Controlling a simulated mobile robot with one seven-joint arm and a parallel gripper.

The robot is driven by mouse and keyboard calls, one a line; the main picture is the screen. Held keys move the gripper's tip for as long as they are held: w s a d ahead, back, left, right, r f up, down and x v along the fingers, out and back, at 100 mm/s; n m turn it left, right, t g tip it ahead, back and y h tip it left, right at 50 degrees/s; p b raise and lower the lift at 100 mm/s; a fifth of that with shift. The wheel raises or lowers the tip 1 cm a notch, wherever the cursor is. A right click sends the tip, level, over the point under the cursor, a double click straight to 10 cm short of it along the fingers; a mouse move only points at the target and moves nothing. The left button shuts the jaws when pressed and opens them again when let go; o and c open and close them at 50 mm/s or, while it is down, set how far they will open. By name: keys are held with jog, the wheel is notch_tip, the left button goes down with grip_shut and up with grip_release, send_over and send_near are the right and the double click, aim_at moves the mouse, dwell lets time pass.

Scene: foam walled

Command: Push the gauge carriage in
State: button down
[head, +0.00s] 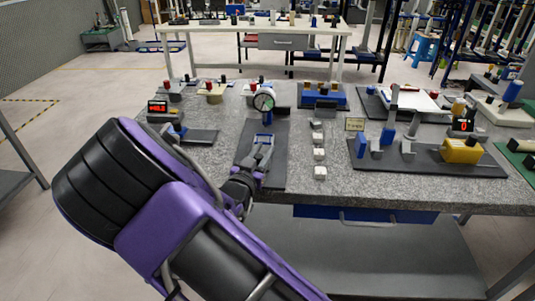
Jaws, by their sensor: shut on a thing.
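A small blue part of the gauge carriage (267,118) shows just below the dial. My gripper (263,140) reaches over the plate from the near side and is shut on the near end of the carriage. The held part is small and mostly hidden by the fingers.
White blocks (320,155) stand in a row right of the plate. Further right, a dark tray (430,160) holds grey uprights and a yellow block (461,150). A red-display box (157,107) and knobbed blocks stand left and behind. Bare stone shows right of the white blocks.

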jog(key=c, duration=0.6)
grip_release()
jog(key=p+v, duration=0.1)
jog(key=v, duration=1.6)
jog(key=shift+s+a, duration=0.1)
jog(key=shift+s, duration=0.05)
